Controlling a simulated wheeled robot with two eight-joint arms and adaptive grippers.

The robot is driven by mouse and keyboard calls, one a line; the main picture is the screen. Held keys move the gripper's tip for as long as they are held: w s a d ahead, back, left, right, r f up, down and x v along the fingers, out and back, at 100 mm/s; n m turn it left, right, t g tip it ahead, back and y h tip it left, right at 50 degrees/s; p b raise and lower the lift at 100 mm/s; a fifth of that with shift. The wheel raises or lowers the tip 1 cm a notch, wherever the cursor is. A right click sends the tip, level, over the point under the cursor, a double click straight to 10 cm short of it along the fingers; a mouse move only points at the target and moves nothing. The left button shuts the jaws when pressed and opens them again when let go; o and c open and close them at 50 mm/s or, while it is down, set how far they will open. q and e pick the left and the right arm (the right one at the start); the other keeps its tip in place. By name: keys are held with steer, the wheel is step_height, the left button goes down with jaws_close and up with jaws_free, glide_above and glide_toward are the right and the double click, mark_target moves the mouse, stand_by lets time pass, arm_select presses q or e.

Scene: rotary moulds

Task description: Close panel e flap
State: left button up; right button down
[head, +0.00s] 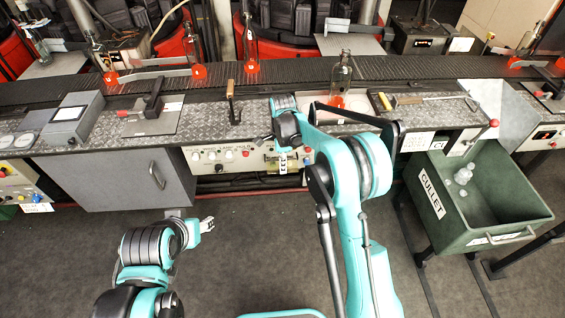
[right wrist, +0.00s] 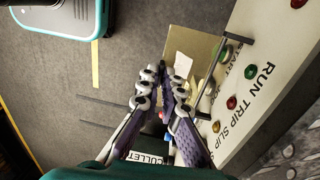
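The panel has a tan flap (right wrist: 205,48) standing out from its white face in the right wrist view, with a dark bar along the flap's panel-side edge. In the head view the flap (head: 270,160) shows as a small pale patch, partly hidden by my right arm. My right gripper (right wrist: 165,76) has its two fingers apart with nothing clearly between them. Its fingertips overlap the flap's left lower part in the picture; I cannot tell whether they touch it. In the head view it is mostly hidden at the panel (head: 284,163). My left gripper (head: 206,225) is away from the panel, low over the floor.
The panel's white face (right wrist: 265,75) carries coloured buttons close to my right gripper. A green cullet bin (head: 478,200) stands to the right. A grey cabinet (head: 120,180) is to the left. Bottles (head: 340,80) stand along the conveyor. The floor in front is mostly clear.

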steer(key=shift+s+f+t+b, duration=0.25)
steer(key=shift+f+t, duration=0.15)
steer(key=shift+t, duration=0.25)
steer(key=shift+s+f+t+b, duration=0.1)
steer(key=shift+f+t+b, duration=0.25)
steer(key=shift+t, duration=0.35)
steer(key=shift+s+f+t+b, duration=0.2)
steer(key=shift+f+t, duration=0.25)
steer(key=shift+t, duration=0.2)
steer(key=c, duration=1.7)
jaws_free()
steer(key=v, duration=1.2)
steer(key=shift+s, duration=0.1)
